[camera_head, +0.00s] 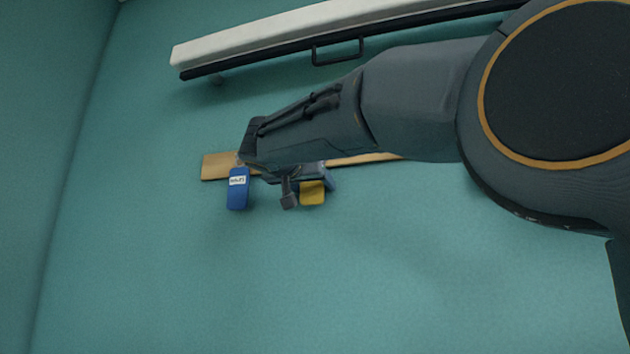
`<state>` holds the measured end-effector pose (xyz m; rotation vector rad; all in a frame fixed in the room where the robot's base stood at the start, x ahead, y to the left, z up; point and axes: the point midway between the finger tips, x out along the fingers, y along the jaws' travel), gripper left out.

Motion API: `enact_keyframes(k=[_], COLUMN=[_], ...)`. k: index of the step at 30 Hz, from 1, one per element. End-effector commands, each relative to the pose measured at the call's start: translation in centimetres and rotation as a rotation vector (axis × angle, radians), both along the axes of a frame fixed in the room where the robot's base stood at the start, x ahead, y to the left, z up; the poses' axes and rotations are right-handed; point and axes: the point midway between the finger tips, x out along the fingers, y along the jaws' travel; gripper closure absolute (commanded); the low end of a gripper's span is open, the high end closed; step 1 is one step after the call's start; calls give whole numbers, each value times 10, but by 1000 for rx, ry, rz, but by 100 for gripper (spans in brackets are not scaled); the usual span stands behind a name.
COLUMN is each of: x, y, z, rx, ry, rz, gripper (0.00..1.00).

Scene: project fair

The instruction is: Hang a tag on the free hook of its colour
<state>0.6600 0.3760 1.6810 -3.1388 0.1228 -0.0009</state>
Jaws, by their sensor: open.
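A blue tag (238,196) with a white label hangs at the left end of a wooden rail (216,167) on the wall. A yellow tag (313,193) shows lower down beside my fingers, its upper part hidden. My gripper (308,188) is open in front of the rail, with the yellow tag seen between its two fingers. I cannot tell whether the fingers touch it or whether it hangs on a hook. My arm covers most of the rail, so its other hooks and their colours are hidden.
A white shelf-like bar (300,28) with a dark lower edge and a black handle (338,52) is mounted on the wall above the rail. A wall corner runs down the left side. The teal wall below the rail is clear.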

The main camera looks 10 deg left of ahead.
Motion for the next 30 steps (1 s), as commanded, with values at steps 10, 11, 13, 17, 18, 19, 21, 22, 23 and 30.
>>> enact_keyframes(k=[10,11,13,17,18,19,21,22,23,30], x=[0,0,0,0,0,0,0,0,0,0], y=[0,0,0,0,0,0,0,0,0,0], z=[0,0,0,1,1,2,4,4,5,10], rx=[0,0,0,0,0,0,0,0,0,0], ry=[1,1,0,0,0,0,1,1,1,1], rz=[0,0,0,0,0,0,0,0,0,0], gripper=[66,66,66,66,66,66,66,66,66,66])
